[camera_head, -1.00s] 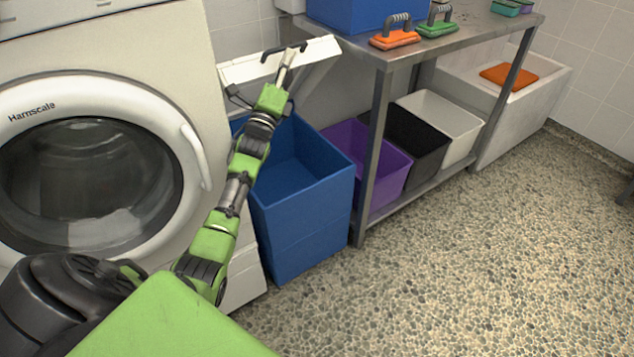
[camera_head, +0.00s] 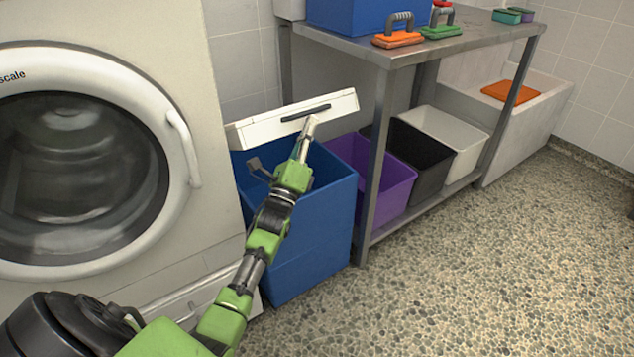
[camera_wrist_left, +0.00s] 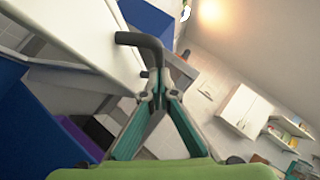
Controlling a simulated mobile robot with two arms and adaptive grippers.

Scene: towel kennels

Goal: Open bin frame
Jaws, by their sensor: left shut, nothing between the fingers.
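The bin frame's white front panel (camera_head: 262,128) is tilted above the open blue bin (camera_head: 318,225) beside the washing machine. A dark handle (camera_head: 306,113) runs along the panel. My left gripper (camera_head: 311,122) reaches up to this handle, with its fingertips at or very near it. In the left wrist view, the shut, empty fingers (camera_wrist_left: 158,92) are just below the bent end of the black handle (camera_wrist_left: 146,47) on the white panel (camera_wrist_left: 82,32). I cannot tell whether they touch it. My right gripper is not in view.
The washing machine (camera_head: 215,110) stands close on the left. A metal table (camera_head: 440,50) is on the right, with purple (camera_head: 395,185), black (camera_head: 425,160) and white (camera_head: 460,138) bins on its lower shelf. The speckled floor (camera_head: 480,270) in front is clear.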

